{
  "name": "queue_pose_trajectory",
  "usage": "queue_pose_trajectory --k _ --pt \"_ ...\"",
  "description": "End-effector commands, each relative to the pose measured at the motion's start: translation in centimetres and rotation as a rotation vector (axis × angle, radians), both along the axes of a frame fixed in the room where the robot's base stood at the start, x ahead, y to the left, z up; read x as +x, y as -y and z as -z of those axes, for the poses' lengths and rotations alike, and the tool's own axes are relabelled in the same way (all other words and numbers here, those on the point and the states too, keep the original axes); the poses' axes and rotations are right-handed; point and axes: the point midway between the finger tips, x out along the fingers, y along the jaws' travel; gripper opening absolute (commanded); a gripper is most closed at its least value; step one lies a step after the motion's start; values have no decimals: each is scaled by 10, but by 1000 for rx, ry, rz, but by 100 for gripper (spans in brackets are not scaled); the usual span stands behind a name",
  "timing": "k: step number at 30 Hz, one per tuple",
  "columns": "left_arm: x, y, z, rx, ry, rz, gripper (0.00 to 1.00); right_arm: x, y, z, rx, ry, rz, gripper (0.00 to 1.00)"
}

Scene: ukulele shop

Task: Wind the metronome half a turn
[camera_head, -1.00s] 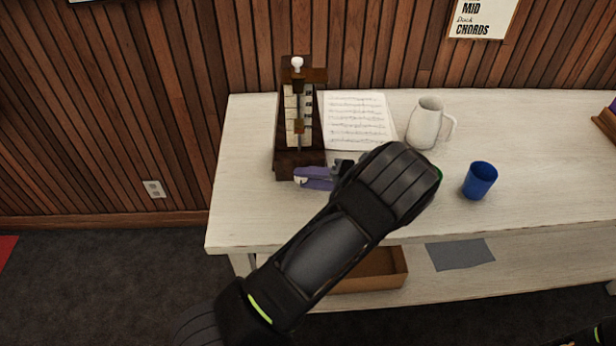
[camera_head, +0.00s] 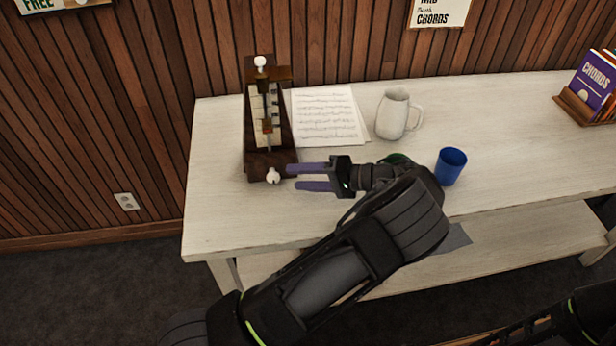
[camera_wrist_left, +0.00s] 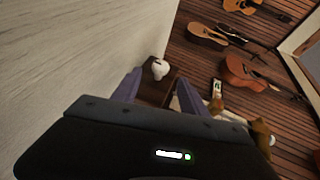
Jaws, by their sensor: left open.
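The metronome (camera_head: 284,140) is a dark wooden case with a pale scale and pendulum, upright at the left end of the white table. Its white winding key (camera_head: 272,175) sticks out low on the side facing me. My left gripper (camera_head: 292,178) is open and empty, its two purple fingers pointing left at the key, with the tips just short of it. In the left wrist view the key (camera_wrist_left: 160,69) shows between and beyond the fingers. Part of my right arm shows at the lower right corner; its fingers are not visible.
Sheet music (camera_head: 325,117) lies right of the metronome. A white mug (camera_head: 393,115) and a blue cup (camera_head: 451,167) stand farther right, the cup close to my left arm. A book rack (camera_head: 580,107) is at the far right. The table's front left is clear.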

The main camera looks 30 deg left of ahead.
Motion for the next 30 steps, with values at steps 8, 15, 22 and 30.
queue_pose_trajectory --k 8,15,22,30 --pt "5 19 -6 1 0 1 51 0 0 -3 0 0 0 46" --pt "5 19 -6 0 0 0 51 0 0 -2 0 0 0 46" --pt "5 19 -5 0 0 -1 51 0 0 -3 0 0 0 46" --pt "5 19 -32 0 0 -1 51 -2 1 -27 -4 -6 1 46"
